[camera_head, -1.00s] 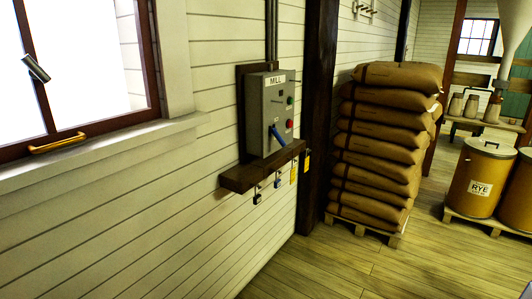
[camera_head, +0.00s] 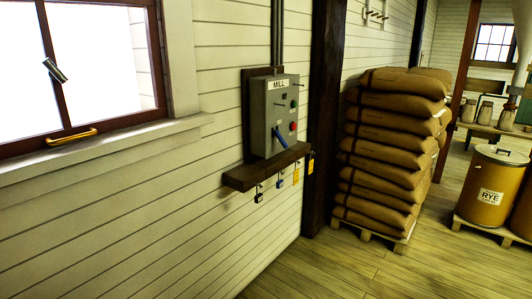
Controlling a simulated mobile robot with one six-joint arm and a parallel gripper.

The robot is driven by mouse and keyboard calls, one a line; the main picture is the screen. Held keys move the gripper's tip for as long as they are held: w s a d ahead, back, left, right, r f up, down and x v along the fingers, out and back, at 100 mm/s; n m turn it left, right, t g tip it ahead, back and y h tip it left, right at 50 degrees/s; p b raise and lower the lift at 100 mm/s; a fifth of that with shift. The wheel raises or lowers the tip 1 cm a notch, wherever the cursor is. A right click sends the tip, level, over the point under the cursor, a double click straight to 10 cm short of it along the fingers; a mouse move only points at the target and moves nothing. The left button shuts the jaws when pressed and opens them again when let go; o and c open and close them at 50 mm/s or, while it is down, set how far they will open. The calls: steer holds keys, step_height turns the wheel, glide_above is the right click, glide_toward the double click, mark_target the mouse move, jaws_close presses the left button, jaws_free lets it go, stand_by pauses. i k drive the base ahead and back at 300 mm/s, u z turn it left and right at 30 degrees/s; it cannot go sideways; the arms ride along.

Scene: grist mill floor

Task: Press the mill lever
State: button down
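The mill control box (camera_head: 268,117) is a grey metal box labelled "MILL", mounted on a dark board on the white plank wall. Its blue lever (camera_head: 280,138) sits low on the front face and slants, upper end to the left and lower end to the right. A green button (camera_head: 293,104) and a red button (camera_head: 293,126) are at the right of the face. My gripper is not in the picture.
A wooden ledge (camera_head: 240,180) under the box carries hanging padlocks and tags (camera_head: 283,180). A dark post (camera_head: 324,120) and stacked sacks (camera_head: 390,150) on a pallet stand to the right, then a rye drum (camera_head: 490,190). A window (camera_head: 90,70) is left. Foreground floor is clear.

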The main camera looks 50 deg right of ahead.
mark_target(277, 132)
steer(key=z, duration=0.15)
steer(key=i, duration=0.95)
steer(key=u, duration=0.05)
